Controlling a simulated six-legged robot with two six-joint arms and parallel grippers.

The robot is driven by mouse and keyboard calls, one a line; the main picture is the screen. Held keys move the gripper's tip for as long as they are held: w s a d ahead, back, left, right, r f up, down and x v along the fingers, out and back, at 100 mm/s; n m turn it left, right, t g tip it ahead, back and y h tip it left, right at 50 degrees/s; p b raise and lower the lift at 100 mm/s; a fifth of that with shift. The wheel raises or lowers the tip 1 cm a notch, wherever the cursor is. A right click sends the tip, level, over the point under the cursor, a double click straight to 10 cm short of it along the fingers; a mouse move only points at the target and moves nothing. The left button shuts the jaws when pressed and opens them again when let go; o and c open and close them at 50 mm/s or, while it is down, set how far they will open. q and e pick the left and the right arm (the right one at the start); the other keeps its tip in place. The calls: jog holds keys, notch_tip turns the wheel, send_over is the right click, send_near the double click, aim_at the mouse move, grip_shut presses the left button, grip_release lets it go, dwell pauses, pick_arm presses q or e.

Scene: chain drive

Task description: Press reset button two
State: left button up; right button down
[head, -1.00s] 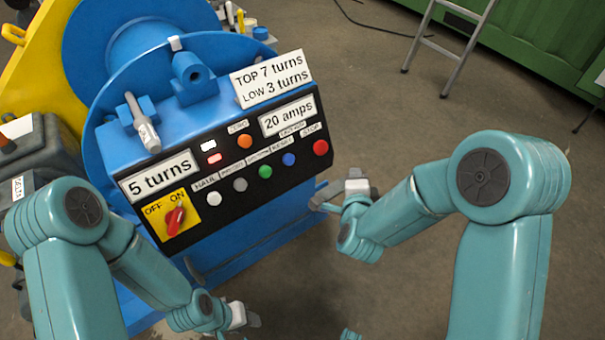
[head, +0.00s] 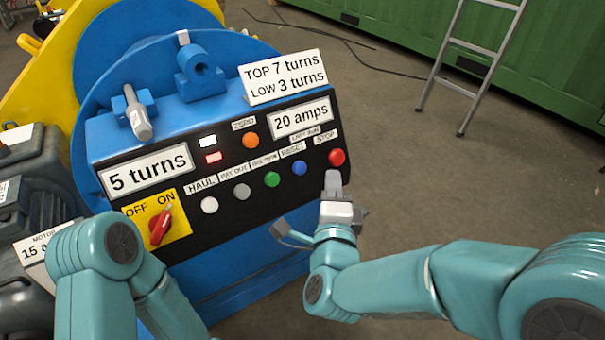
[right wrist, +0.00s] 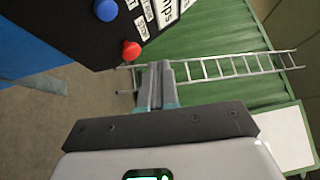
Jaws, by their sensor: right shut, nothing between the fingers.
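The black control panel (head: 225,215) faces me on the front of the blue machine. A blue button (head: 300,168) sits under the label RESET; it also shows at the top of the right wrist view (right wrist: 105,10). A red STOP button (head: 337,157) is to its right and also shows in the right wrist view (right wrist: 131,50). My right gripper (head: 333,178) is shut and empty. In the head view its tips are just below the red button and right of the blue one. I see no contact with a button. My left gripper is out of view.
White, grey and green (head: 272,179) buttons lie left of the blue one. An orange ZERO button (head: 250,140) is above. A red switch (head: 160,228) on a yellow plate points towards ON. A ladder (head: 470,65) leans at the green container (head: 400,30).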

aim_at(300, 168)
jog(key=shift+w+a+f+b, duration=0.15)
jog(key=shift+w+a+f, duration=0.55)
jog(key=shift+w, duration=0.35)
jog(key=shift+w+a+f+b, duration=0.2)
jog(key=shift+w+a+f, duration=0.5)
jog(key=shift+w, duration=0.4)
jog(key=shift+w+a+f+b, duration=0.15)
jog(key=shift+w+a+f, duration=0.4)
jog(key=shift+w+a, duration=0.4)
jog(key=shift+w+d, duration=0.1)
jog(key=shift+w+a+f+b, duration=0.2)
jog(key=shift+w+a+b, duration=0.1)
jog(key=shift+b, duration=0.25)
jog(key=shift+d, duration=0.1)
